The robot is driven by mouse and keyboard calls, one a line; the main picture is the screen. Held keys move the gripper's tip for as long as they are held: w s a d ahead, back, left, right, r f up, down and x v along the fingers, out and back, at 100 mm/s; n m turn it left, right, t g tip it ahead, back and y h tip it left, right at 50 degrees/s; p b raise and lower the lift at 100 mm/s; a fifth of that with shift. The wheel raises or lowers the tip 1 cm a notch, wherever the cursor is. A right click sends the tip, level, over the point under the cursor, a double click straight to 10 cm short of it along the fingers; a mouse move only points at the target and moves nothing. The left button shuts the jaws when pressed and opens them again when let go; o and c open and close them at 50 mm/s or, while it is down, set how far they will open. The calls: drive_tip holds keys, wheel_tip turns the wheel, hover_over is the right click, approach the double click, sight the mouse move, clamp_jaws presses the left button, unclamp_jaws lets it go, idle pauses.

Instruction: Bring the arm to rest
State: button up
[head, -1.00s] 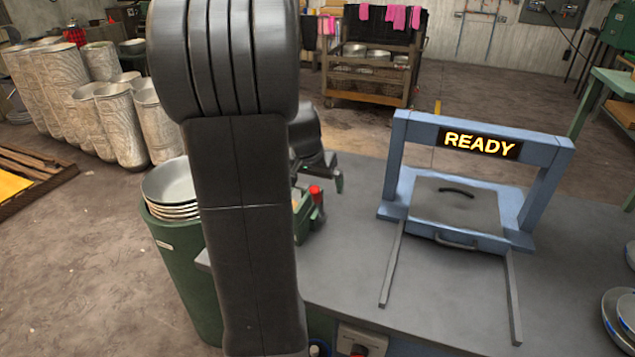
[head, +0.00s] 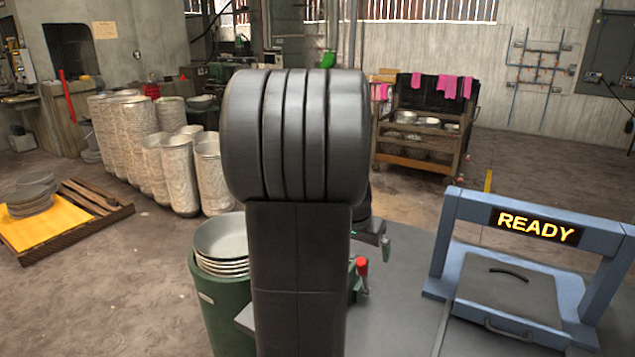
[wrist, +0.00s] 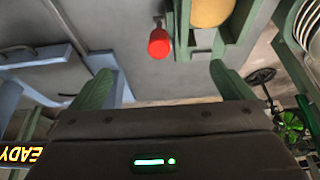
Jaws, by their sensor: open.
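My arm rises in the middle of the head view and covers part of the scene behind it. My gripper (wrist: 160,82) shows in the wrist view with its two green fingers apart and nothing between them. In the head view the gripper is mostly hidden behind my arm. Beyond the fingers in the wrist view is the grey table top (wrist: 115,35), with a red knob (wrist: 159,43) on a green fixture (wrist: 238,25). The red knob also shows in the head view (head: 361,267), just right of my arm.
A blue frame with a READY sign (head: 536,226) stands on the table at right. A green bin (head: 215,305) holding stacked bowls (head: 222,238) stands left of my arm. Tall metal cylinders (head: 125,150), a pallet (head: 95,200) and a wooden cart (head: 420,165) stand on the floor behind.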

drive_tip(key=b+x, duration=0.4)
drive_tip(key=x, duration=0.4)
drive_tip(key=shift+f, duration=0.4)
drive_tip(key=shift+w+d+r+p, duration=0.35)
drive_tip(key=shift+w+r+p, duration=0.25)
drive_tip(key=shift+p, duration=0.25)
drive_tip(key=shift+w+d+r+p, duration=0.1)
drive_tip(key=shift+w+d+p, duration=0.35)
drive_tip(key=shift+w, duration=0.15)
drive_tip(key=shift+s, duration=0.1)
